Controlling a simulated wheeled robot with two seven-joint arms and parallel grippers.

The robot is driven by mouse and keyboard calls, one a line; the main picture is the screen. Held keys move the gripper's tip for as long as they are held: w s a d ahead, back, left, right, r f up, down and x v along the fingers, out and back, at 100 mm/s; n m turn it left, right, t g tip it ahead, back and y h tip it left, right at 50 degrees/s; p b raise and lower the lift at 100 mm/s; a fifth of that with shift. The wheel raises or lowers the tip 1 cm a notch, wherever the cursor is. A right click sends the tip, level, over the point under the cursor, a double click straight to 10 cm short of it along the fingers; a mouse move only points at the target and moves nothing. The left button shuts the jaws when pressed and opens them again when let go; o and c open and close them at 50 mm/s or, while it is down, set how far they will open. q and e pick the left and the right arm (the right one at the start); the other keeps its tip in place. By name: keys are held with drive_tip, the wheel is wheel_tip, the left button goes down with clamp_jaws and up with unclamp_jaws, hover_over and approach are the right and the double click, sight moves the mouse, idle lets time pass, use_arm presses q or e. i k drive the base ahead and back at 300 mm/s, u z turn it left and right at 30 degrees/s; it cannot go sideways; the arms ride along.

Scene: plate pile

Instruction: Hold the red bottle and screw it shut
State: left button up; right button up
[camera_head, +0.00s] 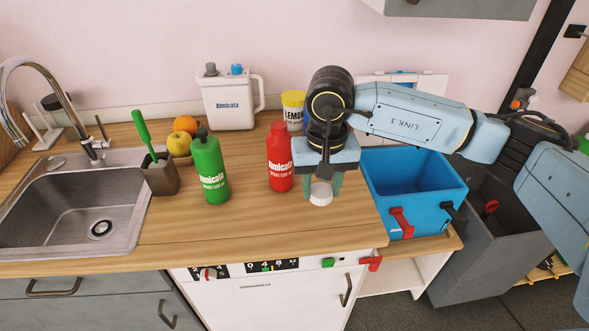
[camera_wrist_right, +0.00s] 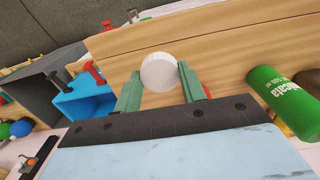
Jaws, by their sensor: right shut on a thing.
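The red bottle (camera_head: 280,165) stands upright on the wooden counter in the head view. Its label faces forward, and I cannot make out a cap on its top. My right gripper (camera_head: 321,187) is just right of the red bottle, pointing down and shut on a white round cap (camera_head: 320,195). The cap is apart from the bottle. In the right wrist view the white cap (camera_wrist_right: 158,71) sits between the green fingers of my right gripper (camera_wrist_right: 160,80). My left gripper is not in view.
A green bottle (camera_head: 209,170) stands left of the red one. A yellow-lidded container (camera_head: 293,100) and a white jug (camera_head: 229,100) stand behind. A blue bin (camera_head: 408,172) is at the right, a sink (camera_head: 90,210) at the left. The front counter is clear.

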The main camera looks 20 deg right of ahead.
sight(280, 163)
drive_tip(key=u, duration=2.75)
drive_tip(key=k, duration=1.5)
drive_tip(key=z, duration=2.05)
drive_tip(key=i, duration=0.5)
drive_tip(key=u, duration=0.05)
